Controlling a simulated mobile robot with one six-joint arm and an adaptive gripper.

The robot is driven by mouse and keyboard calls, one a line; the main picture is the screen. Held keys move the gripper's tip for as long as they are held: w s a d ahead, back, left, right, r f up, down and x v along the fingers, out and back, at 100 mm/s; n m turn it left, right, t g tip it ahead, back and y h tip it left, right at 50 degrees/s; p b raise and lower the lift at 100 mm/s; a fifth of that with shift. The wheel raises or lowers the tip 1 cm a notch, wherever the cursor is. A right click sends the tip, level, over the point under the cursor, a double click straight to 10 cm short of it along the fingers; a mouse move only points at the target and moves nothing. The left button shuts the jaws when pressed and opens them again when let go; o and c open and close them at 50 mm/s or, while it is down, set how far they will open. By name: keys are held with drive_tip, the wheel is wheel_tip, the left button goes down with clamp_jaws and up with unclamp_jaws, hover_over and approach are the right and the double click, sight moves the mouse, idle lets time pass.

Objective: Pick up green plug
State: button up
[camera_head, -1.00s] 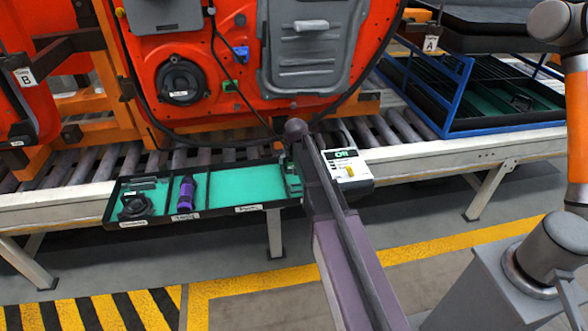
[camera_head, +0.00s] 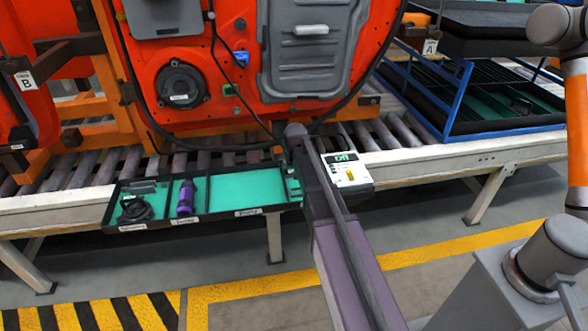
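The green plug (camera_head: 230,90) is a small green connector on the red door panel (camera_head: 222,25), below a blue connector (camera_head: 240,60) and right of the round black speaker (camera_head: 181,86). A thin black cable runs past it down the door. I cannot tell whether the plug is seated in a socket or only resting against the panel. An orange and grey arm shows at the right edge, but its end is out of frame. My gripper is not in view, so its distance from the plug does not show.
A long purple-grey bar (camera_head: 345,255) rises from the bottom centre toward the conveyor. A black tray with a teal floor (camera_head: 248,188) holds a purple tool (camera_head: 186,198) and a black round part (camera_head: 135,208). A white device (camera_head: 347,172) stands beside it. A blue rack (camera_head: 452,98) is at right.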

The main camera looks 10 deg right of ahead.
drive_tip(key=shift+r, duration=0.2)
idle(0.3)
wheel_tip(320, 180, up, 10)
drive_tip(key=p, duration=1)
drive_tip(key=shift+f, duration=0.2)
drive_tip(key=shift+o, duration=0.5)
drive_tip(key=c, duration=0.3)
clamp_jaws()
